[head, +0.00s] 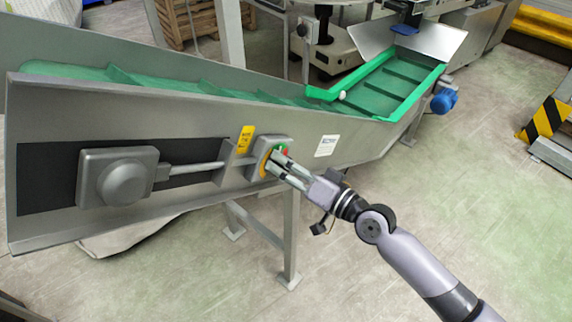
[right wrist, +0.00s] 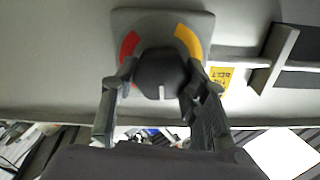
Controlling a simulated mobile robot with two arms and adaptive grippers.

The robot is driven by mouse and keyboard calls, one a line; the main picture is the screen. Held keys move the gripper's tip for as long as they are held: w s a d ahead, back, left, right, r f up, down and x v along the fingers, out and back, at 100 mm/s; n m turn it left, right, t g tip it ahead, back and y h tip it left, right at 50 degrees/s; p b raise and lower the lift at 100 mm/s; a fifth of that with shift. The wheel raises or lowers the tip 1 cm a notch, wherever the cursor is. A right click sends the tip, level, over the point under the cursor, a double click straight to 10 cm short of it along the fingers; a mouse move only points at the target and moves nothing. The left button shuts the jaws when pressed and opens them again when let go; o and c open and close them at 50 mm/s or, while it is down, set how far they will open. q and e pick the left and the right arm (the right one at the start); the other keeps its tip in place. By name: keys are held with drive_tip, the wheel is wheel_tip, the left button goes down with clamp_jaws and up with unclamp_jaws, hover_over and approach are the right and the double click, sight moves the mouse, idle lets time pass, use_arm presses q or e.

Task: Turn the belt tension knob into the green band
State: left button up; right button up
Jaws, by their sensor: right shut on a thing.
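The belt tension knob (right wrist: 162,70) is dark and round, with a short white pointer mark near its lower edge in the right wrist view. It sits on a grey plate (right wrist: 190,17) on the conveyor's side. A red band (right wrist: 129,46) shows to the left of the knob and a yellow band (right wrist: 188,42) to its right. In the head view a little green band (head: 282,147) shows at the plate's top; in the wrist view I cannot make it out. My right gripper (head: 276,162) is shut on the knob, one finger on each side. My left gripper is not in view.
The conveyor side panel (head: 210,115) carries a grey box (head: 118,175) with a rod, left of the knob plate. A yellow label (head: 245,139) is beside the plate. A support leg (head: 291,235) stands below.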

drive_tip(key=shift+m, duration=0.3)
idle(0.4)
drive_tip(key=o, duration=1.2)
drive_tip(key=shift+c, duration=0.2)
drive_tip(key=shift+d, duration=0.1)
drive_tip(key=v, duration=1.2)
